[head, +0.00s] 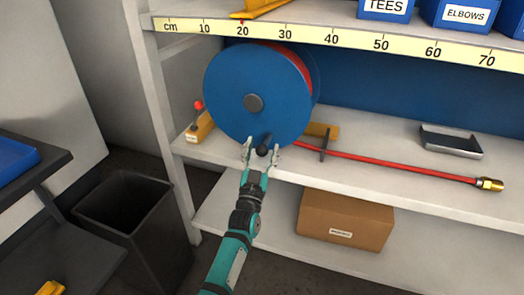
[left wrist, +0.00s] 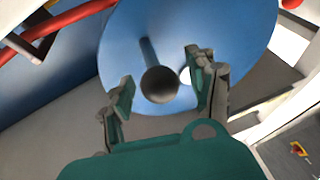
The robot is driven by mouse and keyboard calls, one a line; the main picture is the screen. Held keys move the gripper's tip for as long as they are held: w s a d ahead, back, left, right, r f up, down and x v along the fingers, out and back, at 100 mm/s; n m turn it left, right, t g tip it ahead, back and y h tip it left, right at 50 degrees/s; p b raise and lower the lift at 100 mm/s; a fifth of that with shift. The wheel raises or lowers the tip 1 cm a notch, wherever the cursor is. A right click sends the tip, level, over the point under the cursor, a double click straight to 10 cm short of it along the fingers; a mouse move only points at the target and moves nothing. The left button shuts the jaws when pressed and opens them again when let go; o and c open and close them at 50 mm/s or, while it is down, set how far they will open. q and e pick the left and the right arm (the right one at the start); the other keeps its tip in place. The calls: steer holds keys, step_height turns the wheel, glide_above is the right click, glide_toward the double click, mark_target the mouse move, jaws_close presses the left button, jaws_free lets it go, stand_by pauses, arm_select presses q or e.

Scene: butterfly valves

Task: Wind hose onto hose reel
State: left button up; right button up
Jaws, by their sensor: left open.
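A blue hose reel (head: 240,97) stands on the middle shelf, with red hose wound behind its front disc. The red hose (head: 395,166) runs right from the reel along the shelf to a brass end fitting (head: 490,184). A dark crank knob (head: 263,150) sticks out near the bottom of the disc; it also shows in the left wrist view (left wrist: 160,85). My left gripper (head: 261,148) is open, its fingers on either side of the knob. In the left wrist view the fingers (left wrist: 160,88) stand apart from the knob. My right gripper is not in view.
A dark hose guide (head: 325,142) stands right of the reel, and a grey tray (head: 450,141) lies farther right. A red-knobbed lever (head: 198,106) is at left. A cardboard box (head: 345,220) sits below. A black bin (head: 135,225) stands left of the shelving.

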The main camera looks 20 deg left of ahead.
arm_select(q)
jaws_close()
stand_by(0.3)
steer(key=shift+a+f+m, duration=0.1)
steer(key=shift+f+m, duration=0.1)
steer(key=shift+m, duration=0.1)
